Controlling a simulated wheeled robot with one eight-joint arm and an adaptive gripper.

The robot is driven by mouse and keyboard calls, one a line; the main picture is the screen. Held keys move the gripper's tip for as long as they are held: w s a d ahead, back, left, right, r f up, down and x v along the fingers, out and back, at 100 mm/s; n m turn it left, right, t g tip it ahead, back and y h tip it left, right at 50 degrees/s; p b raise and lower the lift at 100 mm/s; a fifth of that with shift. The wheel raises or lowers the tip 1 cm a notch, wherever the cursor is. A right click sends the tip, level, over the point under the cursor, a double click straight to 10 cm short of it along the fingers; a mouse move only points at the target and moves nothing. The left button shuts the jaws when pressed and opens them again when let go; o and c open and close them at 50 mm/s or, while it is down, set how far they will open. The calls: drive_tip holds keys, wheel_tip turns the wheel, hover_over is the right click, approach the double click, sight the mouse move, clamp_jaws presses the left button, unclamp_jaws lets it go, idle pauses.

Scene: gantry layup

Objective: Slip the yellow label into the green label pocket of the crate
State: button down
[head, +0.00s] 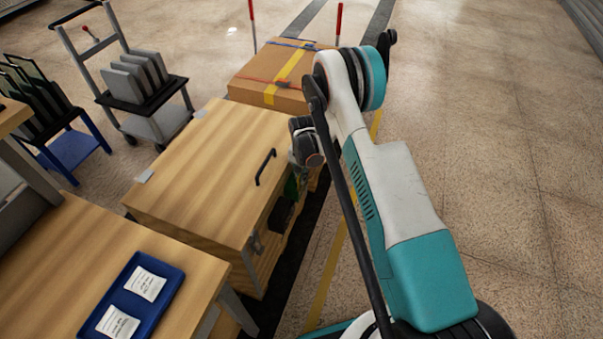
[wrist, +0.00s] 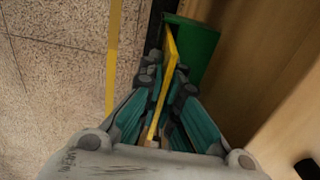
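The yellow label (wrist: 171,52) is upright and nearly edge-on between the fingers of my gripper (wrist: 164,84) in the wrist view. My gripper is shut on it. The label's far end overlaps the green label pocket (wrist: 202,48) in the picture; I cannot tell whether it is inside the pocket or just in front. The pocket is on the side of the wooden crate (wrist: 270,50). In the head view the crate (head: 205,165) stands in the middle, and my arm hides most of the gripper and the label. A sliver of green shows beside the crate's side.
A black handle (head: 265,167) is on the crate. A strapped cardboard box (head: 262,78) stands behind it. A blue tray (head: 165,300) with two white cards lies on a wooden table at front left. Carts stand at the back left. The floor to the right is clear.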

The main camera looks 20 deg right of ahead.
drive_tip(key=shift+f, duration=0.15)
drive_tip(key=c, duration=1.7)
unclamp_jaws()
wheel_tip(320, 180, up, 12)
